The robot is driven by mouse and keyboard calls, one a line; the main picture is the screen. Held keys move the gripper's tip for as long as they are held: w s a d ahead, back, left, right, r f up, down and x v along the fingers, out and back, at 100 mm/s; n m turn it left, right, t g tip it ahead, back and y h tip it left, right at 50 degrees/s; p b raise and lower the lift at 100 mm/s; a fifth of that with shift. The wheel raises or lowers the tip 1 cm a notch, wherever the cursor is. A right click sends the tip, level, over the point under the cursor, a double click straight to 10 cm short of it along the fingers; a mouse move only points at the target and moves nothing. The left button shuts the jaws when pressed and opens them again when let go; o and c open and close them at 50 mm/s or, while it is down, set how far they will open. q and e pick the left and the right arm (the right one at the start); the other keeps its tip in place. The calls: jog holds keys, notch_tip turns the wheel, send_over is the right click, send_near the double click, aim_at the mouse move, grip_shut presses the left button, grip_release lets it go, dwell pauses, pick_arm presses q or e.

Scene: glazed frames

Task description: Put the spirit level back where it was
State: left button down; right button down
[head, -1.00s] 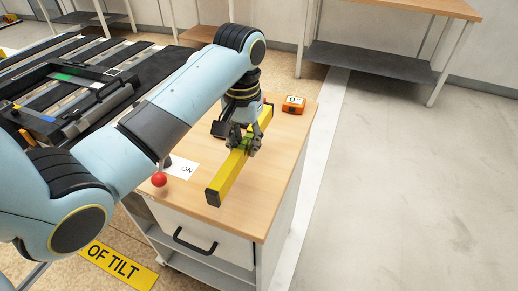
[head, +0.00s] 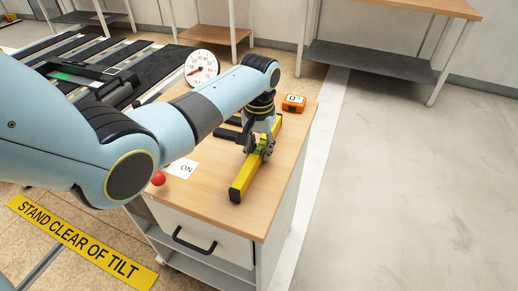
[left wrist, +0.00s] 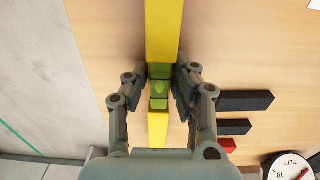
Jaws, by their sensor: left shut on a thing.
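The spirit level (head: 241,184) is a long yellow bar with a dark end cap and green vial windows. It is at the right part of the wooden cabinet top (head: 215,208), lying along it. My left gripper (head: 262,148) is shut on its middle from above. In the left wrist view the level (left wrist: 162,28) runs between the two fingers (left wrist: 160,85), which sit either side of the green vial. I cannot tell whether the level touches the top or hovers just above it. My right gripper is not in view.
An orange box with a display (head: 293,103) stands at the top's far right corner. An ON card (head: 182,168) and red knob (head: 158,179) are at the left edge. Dark bars (left wrist: 245,101) lie near the gripper. A tilt dial (head: 201,68) stands behind.

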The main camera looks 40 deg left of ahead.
aim_at(259, 148)
pick_arm(q)
jog(key=shift+f, duration=0.1)
jog(key=c, duration=1.1)
grip_release()
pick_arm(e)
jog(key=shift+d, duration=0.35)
pick_arm(q)
jog(key=shift+r, duration=0.5)
notch_tip(259, 148, up, 11)
jog(key=shift+r, duration=0.15)
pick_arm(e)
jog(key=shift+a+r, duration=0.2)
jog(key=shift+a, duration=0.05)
